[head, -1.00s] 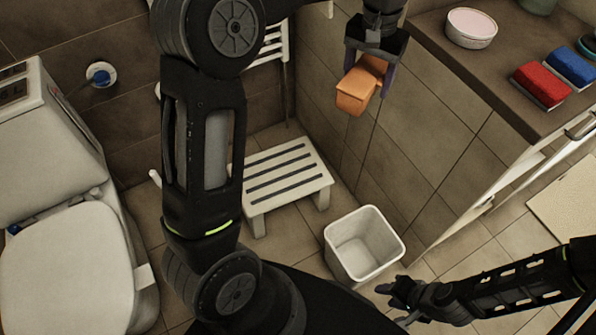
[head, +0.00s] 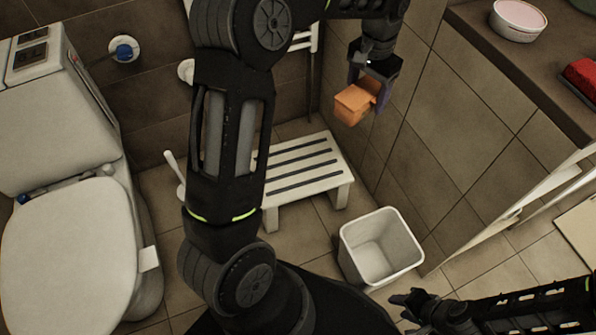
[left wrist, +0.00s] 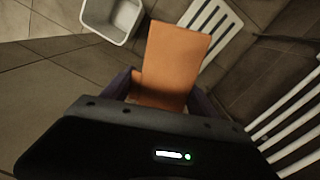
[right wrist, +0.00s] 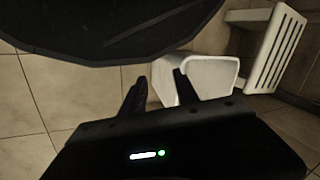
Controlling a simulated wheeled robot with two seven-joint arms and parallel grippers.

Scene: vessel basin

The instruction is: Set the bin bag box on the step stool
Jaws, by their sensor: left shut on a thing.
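The orange bin bag box (head: 354,103) hangs in the air between the fingers of my left gripper (head: 371,88), in front of the tiled wall. The box also fills the middle of the left wrist view (left wrist: 172,62), and the gripper is shut on it. The white slatted step stool (head: 303,168) stands on the floor below and to the left of the box in the head view. Part of it shows in the left wrist view (left wrist: 208,25) beyond the box. My right gripper (head: 408,305) is low at the right; in the right wrist view its fingers (right wrist: 158,92) are apart and empty.
A white waste bin (head: 380,248) stands on the floor right of the stool. A toilet (head: 70,240) is at left, with a toilet brush (head: 174,172) beside it. A counter (head: 500,70) carries a pink-topped tub (head: 518,18) and a red thing (head: 583,75). The stool top looks clear.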

